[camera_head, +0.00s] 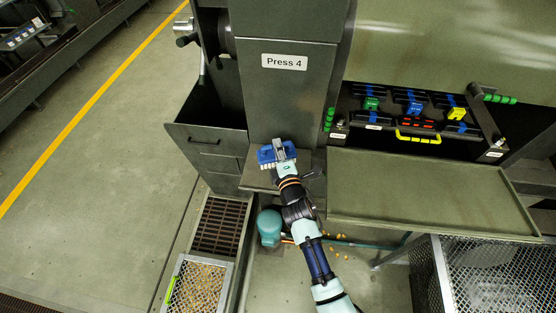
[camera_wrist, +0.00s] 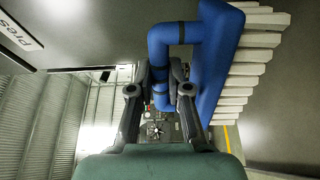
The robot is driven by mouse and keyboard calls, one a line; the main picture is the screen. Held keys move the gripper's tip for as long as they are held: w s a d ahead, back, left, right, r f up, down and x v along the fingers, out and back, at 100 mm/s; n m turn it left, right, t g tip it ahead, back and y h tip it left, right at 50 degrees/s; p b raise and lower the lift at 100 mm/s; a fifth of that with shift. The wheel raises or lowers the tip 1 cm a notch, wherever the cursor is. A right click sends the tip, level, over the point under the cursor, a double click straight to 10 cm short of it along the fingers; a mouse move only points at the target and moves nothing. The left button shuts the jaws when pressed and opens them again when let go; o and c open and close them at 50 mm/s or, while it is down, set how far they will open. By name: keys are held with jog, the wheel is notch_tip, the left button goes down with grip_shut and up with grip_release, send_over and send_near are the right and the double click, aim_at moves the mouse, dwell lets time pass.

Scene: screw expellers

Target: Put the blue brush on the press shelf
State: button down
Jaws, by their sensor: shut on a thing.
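The blue brush (camera_head: 266,154) has a blue body and handle with pale bristles. My gripper (camera_head: 279,150) is shut on its handle and holds it in front of the dark Press 4 front, above a small shelf (camera_head: 257,181). In the wrist view the brush (camera_wrist: 216,55) lies to the right, its bristles pointing right, and my gripper's fingers (camera_wrist: 160,92) are on either side of the blue handle. Whether the brush touches the shelf cannot be told. My arm hides part of the shelf.
A wide tray (camera_head: 430,198) juts out to the right, below a rack of coloured blocks (camera_head: 413,107). A teal motor (camera_head: 269,226) stands on the floor below the shelf. A mesh bin (camera_head: 200,285) stands at the lower left and a mesh cage (camera_head: 495,285) at the lower right.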

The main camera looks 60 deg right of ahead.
notch_tip(320, 180, down, 5)
jog(key=b, duration=0.3)
jog(key=shift+r+b, duration=0.2)
jog(key=shift+b, duration=0.2)
jog(key=shift+r, duration=0.25)
jog(key=shift+f, duration=0.2)
jog(key=c, duration=1.1)
grip_release()
jog(key=shift+r+p, duration=0.35)
jog(key=shift+p, duration=0.05)
jog(key=v, duration=1.2)
